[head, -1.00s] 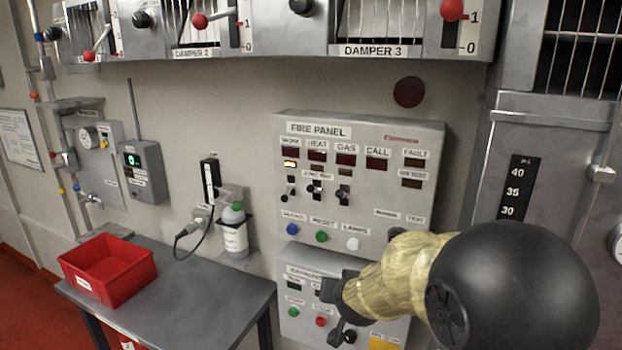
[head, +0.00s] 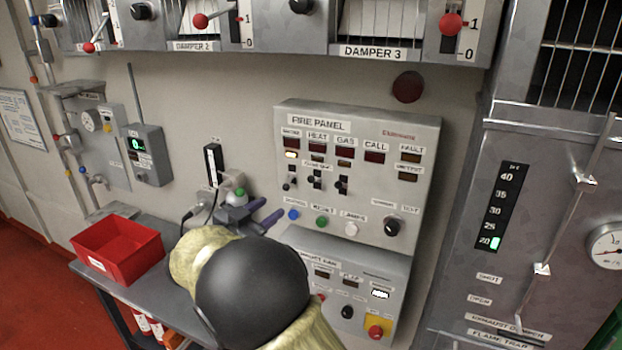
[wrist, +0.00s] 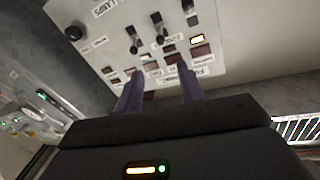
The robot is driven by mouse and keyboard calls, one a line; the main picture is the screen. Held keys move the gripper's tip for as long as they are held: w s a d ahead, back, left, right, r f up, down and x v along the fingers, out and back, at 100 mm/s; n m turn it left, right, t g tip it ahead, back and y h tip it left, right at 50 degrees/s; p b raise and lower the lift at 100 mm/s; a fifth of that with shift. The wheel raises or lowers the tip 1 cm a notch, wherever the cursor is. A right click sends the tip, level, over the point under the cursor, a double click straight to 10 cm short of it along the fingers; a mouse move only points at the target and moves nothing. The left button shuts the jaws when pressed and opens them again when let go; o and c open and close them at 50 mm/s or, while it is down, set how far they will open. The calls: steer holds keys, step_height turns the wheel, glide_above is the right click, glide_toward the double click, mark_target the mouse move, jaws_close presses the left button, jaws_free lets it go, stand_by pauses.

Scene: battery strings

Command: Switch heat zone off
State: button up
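The grey fire panel (head: 360,205) hangs on the wall, with SMOKE, HEAT, GAS and CALL labels. Below them is a row of small black zone switches. The heat zone switch (head: 317,181) is the middle one; it also shows in the wrist view (wrist: 159,30), where the panel appears upside down. Its up or down setting is too small to tell. My gripper (head: 270,209) is left of and below the switches, its purple fingers pointing toward the panel. In the wrist view my gripper (wrist: 160,92) has its fingers apart with nothing between them, clear of the switches.
The smoke lamp (head: 292,155) is lit. Below the panel is a second control box (head: 350,262) with a red button. A red bin (head: 118,268) sits on the table at left. A gauge cabinet (head: 470,270) stands at right.

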mark_target(309, 180)
steer(key=p+x, duration=0.7)
steer(key=x, duration=0.9)
steer(key=shift+w+d+r, duration=0.2)
steer(key=shift+w, duration=0.05)
steer(key=shift+w+d+f, duration=0.1)
steer(key=shift+w+d, duration=0.1)
steer(key=shift+w, duration=0.2)
steer(key=shift+c, duration=0.4)
jaws_close()
